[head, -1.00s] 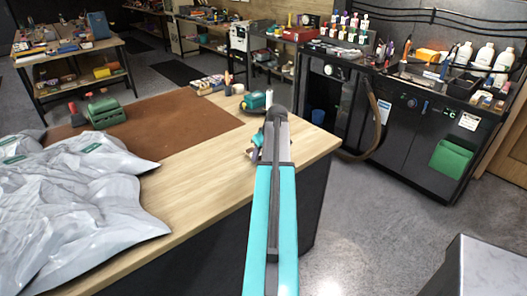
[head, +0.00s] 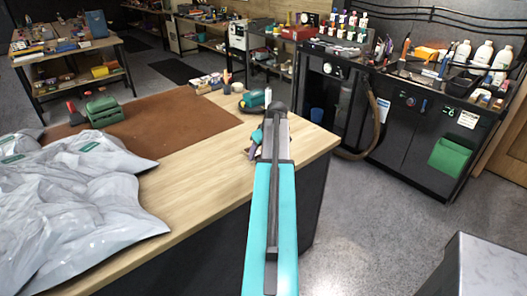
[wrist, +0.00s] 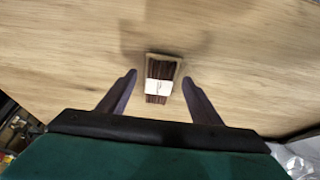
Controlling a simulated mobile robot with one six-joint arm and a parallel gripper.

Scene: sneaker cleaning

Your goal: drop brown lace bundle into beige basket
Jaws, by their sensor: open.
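The brown lace bundle (wrist: 158,84) lies on the wooden table, with a pale paper band around its middle. In the wrist view it sits just ahead of and between the two fingers of my gripper (wrist: 159,82). My gripper is open and empty, its fingers apart on either side of the bundle's near end. In the head view my gripper (head: 254,146) is partly hidden by my arm, over the table's right part. The bundle cannot be made out in the head view. No beige basket can be made out in either view.
The wooden table (head: 195,170) carries a brown mat (head: 170,122), grey plastic bags (head: 75,200), a green object (head: 103,110) and a teal tool (head: 255,99). A black workbench (head: 400,120) with bottles stands at the right. Grey floor lies between.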

